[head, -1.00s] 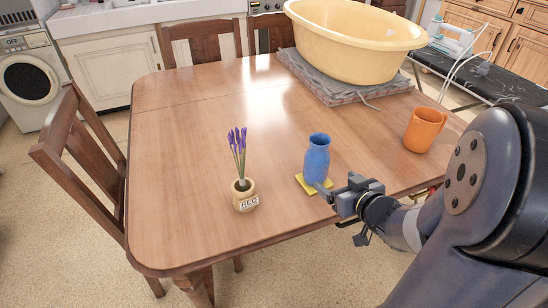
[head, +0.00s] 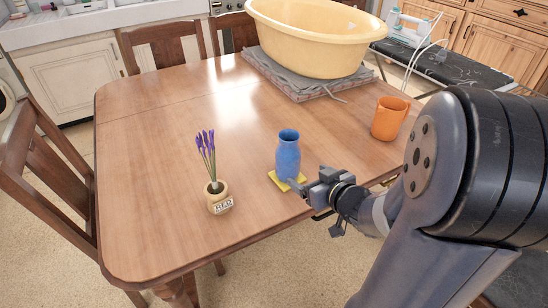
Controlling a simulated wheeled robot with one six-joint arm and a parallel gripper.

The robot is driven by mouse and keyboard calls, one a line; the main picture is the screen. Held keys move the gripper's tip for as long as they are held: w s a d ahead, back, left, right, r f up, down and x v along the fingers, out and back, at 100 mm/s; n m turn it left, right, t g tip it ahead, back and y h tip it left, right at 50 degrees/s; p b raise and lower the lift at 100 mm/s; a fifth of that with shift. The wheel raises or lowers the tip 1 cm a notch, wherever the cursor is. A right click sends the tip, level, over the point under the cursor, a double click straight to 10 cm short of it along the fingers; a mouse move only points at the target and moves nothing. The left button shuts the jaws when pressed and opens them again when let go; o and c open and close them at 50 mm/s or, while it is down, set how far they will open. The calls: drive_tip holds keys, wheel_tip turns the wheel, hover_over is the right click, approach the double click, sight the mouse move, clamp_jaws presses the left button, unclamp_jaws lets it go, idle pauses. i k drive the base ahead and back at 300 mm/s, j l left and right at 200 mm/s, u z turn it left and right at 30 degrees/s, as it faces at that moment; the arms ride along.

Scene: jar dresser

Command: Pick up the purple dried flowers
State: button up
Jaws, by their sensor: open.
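The purple dried flowers (head: 206,150) stand upright in a small tan pot (head: 217,196) with a lettered label, near the front of the wooden table. My gripper (head: 300,189) is beside the front right of the blue vase, pointing left, and is well to the right of the flowers. It is open, and I see nothing held in it. Whether a finger touches the vase or mat cannot be told.
An orange mug (head: 389,118) stands at the table's right side. A large yellow tub (head: 310,42) rests on folded grey cloth (head: 290,75) at the back. Wooden chairs (head: 45,180) stand at the left and back. The left half of the wooden tabletop (head: 150,140) is clear.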

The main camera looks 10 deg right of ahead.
sight(199, 142)
drive_tip(key=j+z, duration=0.35)
drive_tip(key=k+j+z, duration=0.1)
drive_tip(key=j+z, duration=0.25)
drive_tip(key=k+j+z, duration=0.1)
drive_tip(key=z, duration=0.25)
drive_tip(key=j, duration=0.1)
